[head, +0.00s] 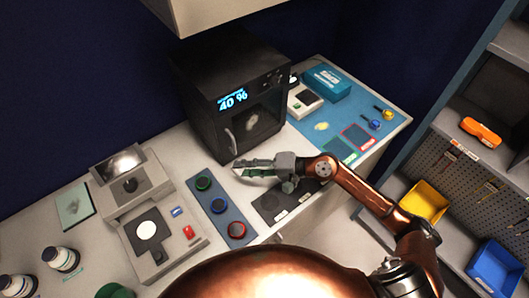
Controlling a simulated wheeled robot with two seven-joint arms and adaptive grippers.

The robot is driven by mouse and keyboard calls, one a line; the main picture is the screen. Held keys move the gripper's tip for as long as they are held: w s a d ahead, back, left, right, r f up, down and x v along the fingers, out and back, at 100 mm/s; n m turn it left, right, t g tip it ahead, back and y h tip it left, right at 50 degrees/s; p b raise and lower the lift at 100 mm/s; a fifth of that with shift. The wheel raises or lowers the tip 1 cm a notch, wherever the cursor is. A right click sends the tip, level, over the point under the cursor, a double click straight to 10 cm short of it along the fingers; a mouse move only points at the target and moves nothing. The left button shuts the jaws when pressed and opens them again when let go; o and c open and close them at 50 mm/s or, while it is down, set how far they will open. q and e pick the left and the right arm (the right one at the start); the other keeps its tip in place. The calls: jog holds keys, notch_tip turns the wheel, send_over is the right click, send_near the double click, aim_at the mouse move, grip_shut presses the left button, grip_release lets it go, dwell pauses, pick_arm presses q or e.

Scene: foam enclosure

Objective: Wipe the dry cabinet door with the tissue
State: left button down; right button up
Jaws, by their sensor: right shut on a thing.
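The dry cabinet (207,95) is a black box with a lit blue display at the back of the bench. Its door (263,122) has a window and a pale handle on its left side. A whitish patch (250,121) shows in the window; I cannot tell whether it is on the glass or behind it. My right gripper (240,169) is low in front of the door, near the foot of the cabinet, pointing left. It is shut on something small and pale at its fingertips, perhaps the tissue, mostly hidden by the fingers. My left gripper is not in view.
A blue mat (302,123) with small tools and a teal box (327,82) lies right of the cabinet. Shelves with yellow (424,202) and blue bins (496,268) are at right.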

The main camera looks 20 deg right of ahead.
jog(key=w+d+r+m+t+b, duration=0.1)
jog(key=w+d+r+m+t, duration=0.2)
jog(key=d+t, duration=0.35)
jog(key=shift+h, duration=0.4)
jog(key=w+p, duration=0.1)
jog(key=w, duration=0.1)
jog(key=w+a, duration=0.1)
jog(key=w, duration=0.2)
jog(key=shift+w+a+r+p, duration=0.1)
jog(key=shift+w+a+p, duration=0.1)
jog(key=shift+p, duration=0.15)
jog(key=shift+w+a+b, duration=0.3)
jog(key=shift+w+a, duration=0.05)
jog(key=shift+w, duration=0.5)
